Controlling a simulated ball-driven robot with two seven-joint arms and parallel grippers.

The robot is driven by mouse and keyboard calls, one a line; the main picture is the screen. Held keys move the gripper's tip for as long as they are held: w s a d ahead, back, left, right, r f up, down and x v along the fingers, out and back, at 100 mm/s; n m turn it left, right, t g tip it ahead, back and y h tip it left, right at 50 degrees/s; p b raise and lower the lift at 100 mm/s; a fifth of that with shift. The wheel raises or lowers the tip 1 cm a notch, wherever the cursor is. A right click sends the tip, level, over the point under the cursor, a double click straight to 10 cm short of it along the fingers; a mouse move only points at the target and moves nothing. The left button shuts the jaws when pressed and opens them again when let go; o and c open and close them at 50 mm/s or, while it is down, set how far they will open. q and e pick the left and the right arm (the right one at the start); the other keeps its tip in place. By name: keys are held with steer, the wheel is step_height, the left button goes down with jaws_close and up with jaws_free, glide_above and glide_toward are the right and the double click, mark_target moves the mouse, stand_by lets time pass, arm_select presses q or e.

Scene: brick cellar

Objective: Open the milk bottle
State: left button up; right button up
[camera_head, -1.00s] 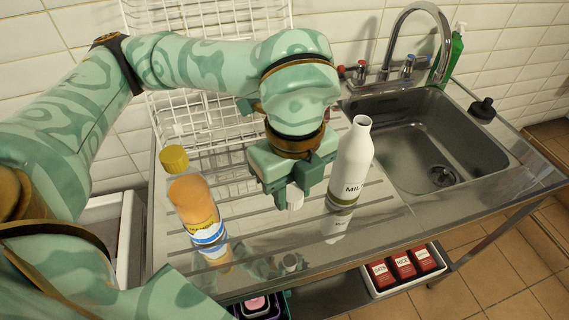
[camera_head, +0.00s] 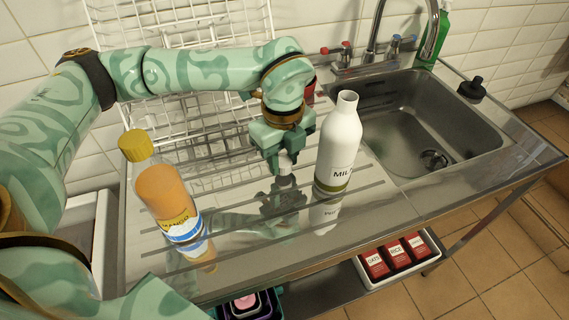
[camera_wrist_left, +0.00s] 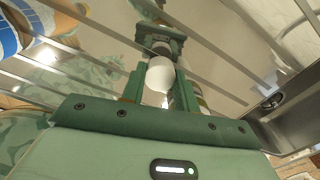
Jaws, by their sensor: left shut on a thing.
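The white milk bottle (camera_head: 339,145) stands upright on the steel drainboard, its neck bare with no cap on it. My left gripper (camera_head: 284,167) is just left of the bottle, pointing down, low over the drainboard. It is shut on a small white cap (camera_head: 286,159), apart from the bottle. The cap also shows between the fingers in the left wrist view (camera_wrist_left: 160,76). I cannot tell whether the cap touches the drainboard. My right gripper is not in view.
An orange juice bottle with a yellow cap (camera_head: 164,194) stands left on the drainboard (camera_head: 270,238). A white wire rack (camera_head: 190,100) is behind my arm. The sink (camera_head: 405,125) and tap (camera_head: 432,30) are right. A red thing (camera_head: 310,90) is partly hidden behind the gripper.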

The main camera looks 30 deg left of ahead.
mark_target(283, 161)
arm_select(q)
step_height(283, 161, down, 2)
steer(key=shift+r, duration=0.15)
steer(key=o, duration=1)
step_height(283, 161, up, 12)
steer(key=p, duration=0.4)
